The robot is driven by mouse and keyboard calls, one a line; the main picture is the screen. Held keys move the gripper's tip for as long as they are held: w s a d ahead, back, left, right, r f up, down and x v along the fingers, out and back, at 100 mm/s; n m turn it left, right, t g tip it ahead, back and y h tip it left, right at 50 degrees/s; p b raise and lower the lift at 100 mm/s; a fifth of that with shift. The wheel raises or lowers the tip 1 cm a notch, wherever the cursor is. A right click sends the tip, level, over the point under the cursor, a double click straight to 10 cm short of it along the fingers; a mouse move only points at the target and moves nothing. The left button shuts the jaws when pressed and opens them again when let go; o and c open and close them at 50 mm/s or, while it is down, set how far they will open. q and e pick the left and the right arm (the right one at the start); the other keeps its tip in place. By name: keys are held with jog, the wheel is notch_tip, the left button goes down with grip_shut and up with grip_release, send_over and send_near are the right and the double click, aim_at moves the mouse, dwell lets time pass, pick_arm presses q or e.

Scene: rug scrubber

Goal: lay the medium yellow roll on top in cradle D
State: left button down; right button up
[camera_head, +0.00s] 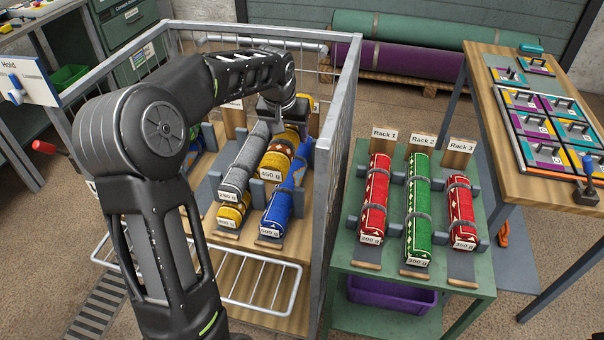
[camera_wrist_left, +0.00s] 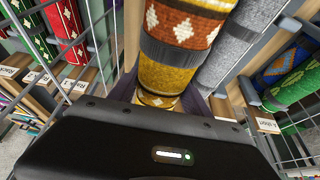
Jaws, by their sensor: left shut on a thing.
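A yellow roll with a brown band and white diamonds, tagged 450 g (camera_head: 277,157), is in my left gripper (camera_head: 284,112). The gripper is shut on the roll near its far end, inside the wire cage. The roll's front end is over the blue roll (camera_head: 277,212) and beside the grey roll (camera_head: 240,165); I cannot tell whether it touches them. In the left wrist view the held roll (camera_wrist_left: 172,72) runs up from the jaws, with the grey roll (camera_wrist_left: 238,45) beside it. The cradle D label is not readable. My right gripper is not in view.
A small yellow roll (camera_head: 232,214) lies below the grey roll. The metal cage (camera_head: 340,110) stands close around the cradles. Right of it, a green table (camera_head: 345,262) holds red rolls (camera_head: 374,200) and a green roll (camera_head: 418,205). A wooden table (camera_head: 480,90) stands further right.

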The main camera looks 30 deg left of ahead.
pick_arm(q)
jog(key=shift+a, duration=0.25)
jog(key=shift+d+f, duration=0.1)
jog(key=shift+d, duration=0.05)
send_over(290, 172)
jog(key=shift+s+f, duration=0.1)
jog(key=shift+f, duration=2.25)
jog(key=shift+f, duration=2.5)
jog(key=shift+f, duration=0.1)
jog(key=shift+c, duration=2.4)
grip_release()
jog(key=shift+f, duration=0.1)
